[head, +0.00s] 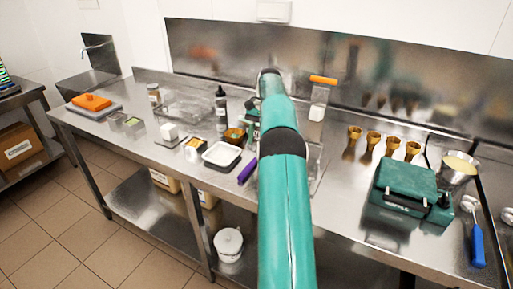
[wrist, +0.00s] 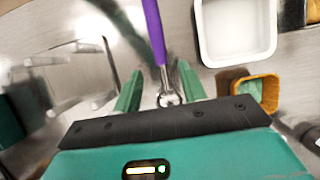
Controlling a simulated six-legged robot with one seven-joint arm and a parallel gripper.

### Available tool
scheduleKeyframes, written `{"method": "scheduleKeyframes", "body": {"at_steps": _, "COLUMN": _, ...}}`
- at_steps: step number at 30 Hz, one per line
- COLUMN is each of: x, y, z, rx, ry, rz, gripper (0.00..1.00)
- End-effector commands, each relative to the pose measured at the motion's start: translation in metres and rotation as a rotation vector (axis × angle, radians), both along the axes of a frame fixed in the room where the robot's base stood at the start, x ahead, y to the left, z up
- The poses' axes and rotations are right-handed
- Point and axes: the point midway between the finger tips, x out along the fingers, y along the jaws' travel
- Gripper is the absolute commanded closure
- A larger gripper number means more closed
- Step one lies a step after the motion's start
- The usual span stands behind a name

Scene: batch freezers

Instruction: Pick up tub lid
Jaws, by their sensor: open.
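No thing in view is plainly a separate tub lid. The closest match is a white, shallow, rounded rectangular piece (head: 221,154) on the bench, with its raised rim facing up. I cannot tell whether it is a lid or a tub. It also shows at the upper right of the wrist view (wrist: 236,30). My gripper (wrist: 160,84) is open and points down over the bench, to the left of the white piece and apart from it. The metal end of a purple-handled tool (wrist: 154,30) shows between the fingers, seemingly below them. In the head view my arm mostly hides the gripper.
An orange-brown cup (wrist: 262,92) stands close to the right finger. A dark bottle (head: 221,107) and a clear container with an orange top (head: 323,80) stand behind. A green case (head: 405,190) is at right. A white lidded bucket (head: 229,243) is on the lower shelf.

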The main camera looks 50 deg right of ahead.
Motion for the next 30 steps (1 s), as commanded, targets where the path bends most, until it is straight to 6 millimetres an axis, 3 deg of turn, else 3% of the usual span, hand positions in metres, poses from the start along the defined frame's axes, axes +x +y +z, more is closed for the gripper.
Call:
{"method": "scheduleKeyframes", "body": {"at_steps": 9, "x": 0.001, "y": -0.001, "z": 0.01, "rx": -0.002, "ry": -0.001, "rz": 0.004, "gripper": 0.58}}
{"method": "scheduleKeyframes", "body": {"at_steps": 14, "x": 0.013, "y": 0.025, "z": 0.034, "rx": -0.037, "ry": -0.031, "rz": 0.061, "gripper": 0.58}}
{"method": "scheduleKeyframes", "body": {"at_steps": 22, "x": 0.025, "y": 0.129, "z": 0.105, "rx": -0.157, "ry": -0.144, "rz": 0.272, "gripper": 0.58}}
{"method": "scheduleKeyframes", "body": {"at_steps": 30, "x": -0.002, "y": 0.236, "z": 0.152, "rx": -0.275, "ry": -0.273, "rz": 0.497, "gripper": 0.58}}
